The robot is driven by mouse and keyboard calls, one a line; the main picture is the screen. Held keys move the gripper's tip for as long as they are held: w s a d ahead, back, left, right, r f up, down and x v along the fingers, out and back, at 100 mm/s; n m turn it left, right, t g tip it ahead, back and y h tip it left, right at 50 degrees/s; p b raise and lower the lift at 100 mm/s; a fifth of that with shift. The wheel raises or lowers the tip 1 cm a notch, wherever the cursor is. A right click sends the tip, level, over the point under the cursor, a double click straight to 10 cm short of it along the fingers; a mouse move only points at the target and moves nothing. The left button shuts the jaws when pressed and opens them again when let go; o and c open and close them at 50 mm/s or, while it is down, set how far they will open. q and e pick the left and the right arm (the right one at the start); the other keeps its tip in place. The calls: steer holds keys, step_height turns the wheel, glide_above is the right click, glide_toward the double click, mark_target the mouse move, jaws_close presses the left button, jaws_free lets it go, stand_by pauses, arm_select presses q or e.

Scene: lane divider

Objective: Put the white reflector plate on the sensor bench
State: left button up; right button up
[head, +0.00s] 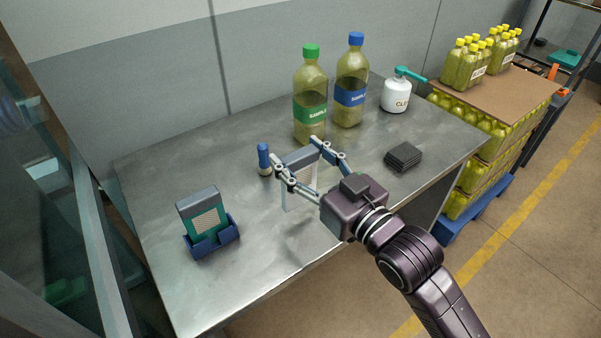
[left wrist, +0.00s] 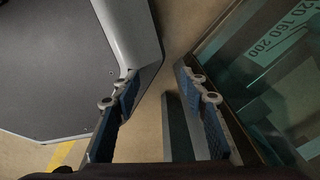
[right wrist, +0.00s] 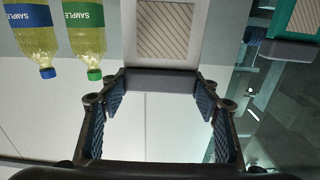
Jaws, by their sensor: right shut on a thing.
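The white reflector plate (head: 307,176) has a hatched patch and a grey top bar. It is upright over the sensor bench (head: 160,262), a grey metal table. My right gripper (head: 310,158) is shut on its grey bar. The plate also shows in the right wrist view (right wrist: 194,38), with the bar (right wrist: 160,81) between the fingers. Part of the plate is hidden by the gripper; I cannot tell whether its lower edge touches the bench. My left gripper (left wrist: 165,110) is open and empty in the left wrist view, away from the bench.
A green plate (head: 204,213) stands in a blue holder (head: 212,241) at the bench's left. Behind are a blue-and-white cylinder (head: 264,158), two sample bottles (head: 309,98) (head: 351,85) and a spray bottle (head: 396,95). Dark pads (head: 403,156) lie right. The bench's front left is clear.

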mark_target(301, 174)
step_height(301, 174, down, 4)
steer(key=shift+f, duration=0.1)
steer(key=shift+f, duration=0.1)
steer(key=o, duration=1.7)
steer(key=shift+s+d, duration=0.1)
steer(key=shift+s, duration=0.05)
steer(key=v, duration=1.1)
steer(key=shift+s+d+p, duration=0.2)
steer(key=shift+s+p, duration=0.1)
steer(key=shift+p, duration=0.05)
